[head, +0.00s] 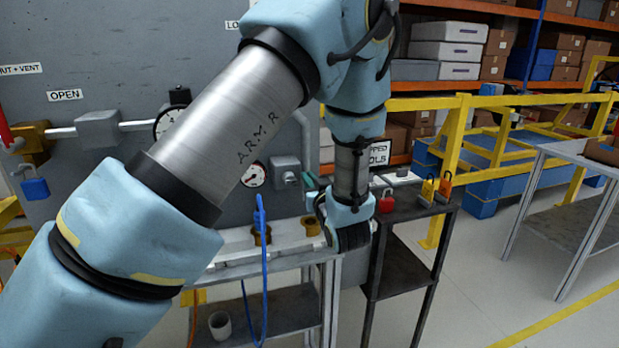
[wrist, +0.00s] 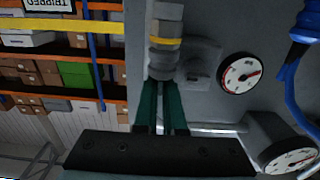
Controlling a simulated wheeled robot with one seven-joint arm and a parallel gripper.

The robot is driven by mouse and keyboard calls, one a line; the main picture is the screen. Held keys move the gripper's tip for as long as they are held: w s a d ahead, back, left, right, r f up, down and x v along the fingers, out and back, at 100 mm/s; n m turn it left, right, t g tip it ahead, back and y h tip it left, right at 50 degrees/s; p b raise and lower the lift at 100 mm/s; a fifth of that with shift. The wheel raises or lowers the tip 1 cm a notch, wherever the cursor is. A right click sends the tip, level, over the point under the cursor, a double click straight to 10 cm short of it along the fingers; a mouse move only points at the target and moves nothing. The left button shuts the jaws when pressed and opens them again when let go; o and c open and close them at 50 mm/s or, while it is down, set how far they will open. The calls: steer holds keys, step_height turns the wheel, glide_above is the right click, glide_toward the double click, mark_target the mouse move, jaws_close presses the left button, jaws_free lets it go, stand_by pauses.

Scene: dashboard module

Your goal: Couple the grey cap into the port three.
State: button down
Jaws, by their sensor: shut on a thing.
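My gripper (wrist: 162,84) has its two green fingers close together on a grey stepped cylindrical piece with a yellow band, which I take to be the grey cap (wrist: 163,62). In the head view my gripper (head: 350,238) hangs beside the right end of the bench, and the cap is hidden there. Two brass-coloured fittings, one on the left (head: 262,235) and one on the right (head: 310,226), stand on the bench top to the left of my gripper. I see no readable number on them, so I cannot tell which is port three.
A dark side table (head: 405,205) with a red padlock (head: 386,201) and other padlocks stands right of my gripper. A blue cable (head: 263,260) hangs before the bench (head: 240,262). The grey panel (head: 120,40) behind carries gauges and a valve pipe.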

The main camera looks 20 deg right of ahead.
steer(key=shift+f+b, duration=2)
steer(key=shift+f, duration=0.95)
steer(key=shift+f+b, duration=0.6)
steer(key=shift+f, duration=0.15)
steer(key=c, duration=0.9)
jaws_free()
steer(key=shift+s, duration=0.15)
